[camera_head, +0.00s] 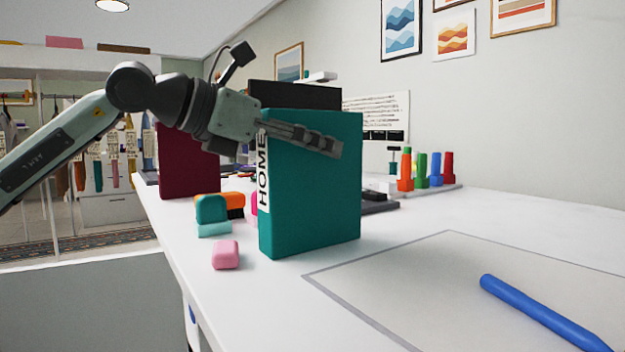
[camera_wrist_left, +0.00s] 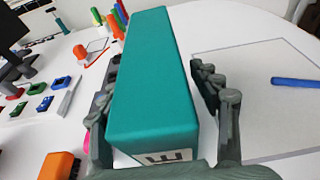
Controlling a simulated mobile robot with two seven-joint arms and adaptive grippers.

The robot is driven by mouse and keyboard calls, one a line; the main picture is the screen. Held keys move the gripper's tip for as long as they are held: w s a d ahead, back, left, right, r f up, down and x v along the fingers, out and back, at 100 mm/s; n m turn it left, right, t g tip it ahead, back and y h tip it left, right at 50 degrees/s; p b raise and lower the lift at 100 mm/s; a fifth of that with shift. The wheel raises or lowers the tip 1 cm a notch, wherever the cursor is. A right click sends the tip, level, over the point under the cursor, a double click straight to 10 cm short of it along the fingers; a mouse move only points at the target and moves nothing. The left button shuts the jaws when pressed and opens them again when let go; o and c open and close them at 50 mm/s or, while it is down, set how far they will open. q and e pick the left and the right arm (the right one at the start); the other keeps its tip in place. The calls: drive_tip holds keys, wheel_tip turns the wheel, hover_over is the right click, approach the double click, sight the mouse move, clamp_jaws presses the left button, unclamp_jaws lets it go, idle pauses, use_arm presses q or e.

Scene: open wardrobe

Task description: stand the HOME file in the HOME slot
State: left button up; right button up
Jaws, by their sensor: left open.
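The teal HOME file (camera_head: 315,195) stands upright on the white desk, its spine label facing left. My left gripper (camera_head: 305,138) is at the upper part of the file. In the left wrist view the file (camera_wrist_left: 155,75) lies between the two open fingers of the gripper (camera_wrist_left: 165,100), with a visible gap on the right side. A dark red file (camera_head: 187,165) and a black file (camera_head: 295,95) stand behind it. I cannot make out a HOME slot. My right gripper is not in view.
A pink eraser-like block (camera_head: 226,254) and a teal stapler-like item (camera_head: 212,215) are left of the file. A blue pen (camera_head: 540,315) lies on a grey-edged mat (camera_head: 440,265) at right. Coloured stamps (camera_head: 421,172) stand farther back.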

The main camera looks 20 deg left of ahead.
use_arm(q)
drive_tip(key=shift+w+d+f, duration=0.1)
drive_tip(key=shift+w+d, duration=0.1)
drive_tip(key=shift+w, duration=0.1)
drive_tip(key=shift+c, duration=0.2)
clamp_jaws()
